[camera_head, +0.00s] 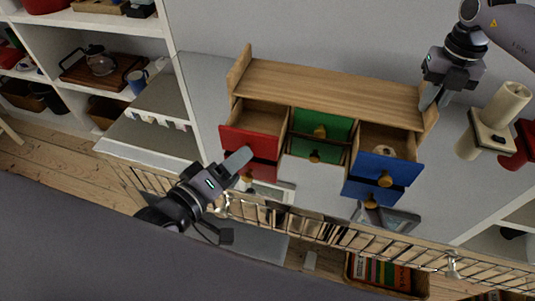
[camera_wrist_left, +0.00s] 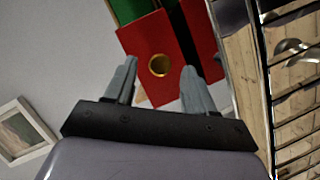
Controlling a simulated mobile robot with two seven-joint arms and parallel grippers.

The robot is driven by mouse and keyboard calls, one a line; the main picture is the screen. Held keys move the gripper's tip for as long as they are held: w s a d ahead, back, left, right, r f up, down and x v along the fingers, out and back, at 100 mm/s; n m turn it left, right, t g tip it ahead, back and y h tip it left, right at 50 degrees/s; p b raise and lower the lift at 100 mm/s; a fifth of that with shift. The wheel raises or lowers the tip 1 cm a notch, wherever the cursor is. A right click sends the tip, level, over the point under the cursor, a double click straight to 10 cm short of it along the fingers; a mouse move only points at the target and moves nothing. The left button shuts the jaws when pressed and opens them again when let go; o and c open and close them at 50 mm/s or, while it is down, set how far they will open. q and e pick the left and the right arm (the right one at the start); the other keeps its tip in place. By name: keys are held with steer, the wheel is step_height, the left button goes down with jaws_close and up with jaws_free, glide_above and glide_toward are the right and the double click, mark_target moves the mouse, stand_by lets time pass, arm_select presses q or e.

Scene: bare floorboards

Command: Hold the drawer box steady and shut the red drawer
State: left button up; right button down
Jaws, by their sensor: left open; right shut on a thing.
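The wooden drawer box (camera_head: 325,92) stands on a pale, shiny surface against the wall. Its red drawer (camera_head: 250,143) is at the left and is pulled out, its inside showing from above. In the left wrist view the red front (camera_wrist_left: 150,38) has a round brass-coloured knob (camera_wrist_left: 159,65). My left gripper (camera_head: 232,197) is open in front of the red drawer; the knob appears between its fingers (camera_wrist_left: 159,72), with the distance unclear. My right gripper (camera_head: 430,98) is shut on the box's raised right end panel (camera_head: 430,116).
The green drawer (camera_head: 319,124) looks closed. The blue drawer (camera_head: 388,167) is pulled out, with a small round thing inside. A metal rail (camera_head: 340,232) runs along the front edge. A cream cylinder on a block (camera_head: 506,104) stands right of the box. Shelves (camera_head: 95,22) stand at left.

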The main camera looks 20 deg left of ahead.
mark_target(255, 123)
arm_select(q)
steer(key=shift+x, duration=1.2)
jaws_close()
steer(key=w, duration=1)
steer(key=shift+w+a, duration=0.1)
jaws_free()
